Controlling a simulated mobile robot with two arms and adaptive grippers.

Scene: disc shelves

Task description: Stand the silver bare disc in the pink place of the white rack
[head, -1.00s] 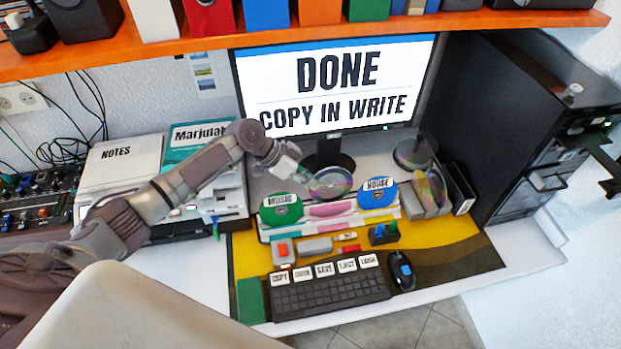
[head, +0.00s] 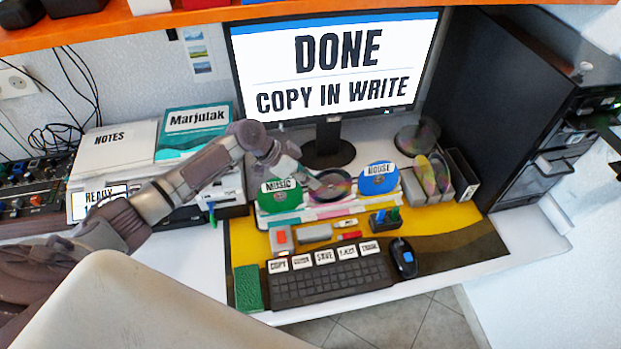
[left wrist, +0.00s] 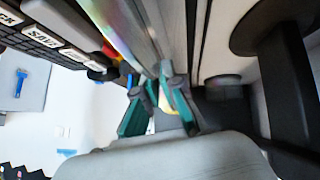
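My left gripper (head: 300,172) reaches in from the left and is shut on the silver bare disc (head: 336,180), a shiny see-through ring. The disc is at the white rack (head: 262,221), between the green MUSIC disc (head: 281,197) and the blue HOUSE disc (head: 378,180). The pink place (head: 312,214) shows just below the disc. I cannot tell whether the disc's lower edge touches the rack. In the left wrist view the fingers (left wrist: 160,98) are close together, and the disc is hard to make out between them. My right gripper is not in view.
A monitor on a dark stand (head: 328,150) is close behind the disc. More discs (head: 432,175) stand in a grey holder to the right. An orange shelf (head: 110,30) runs above.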

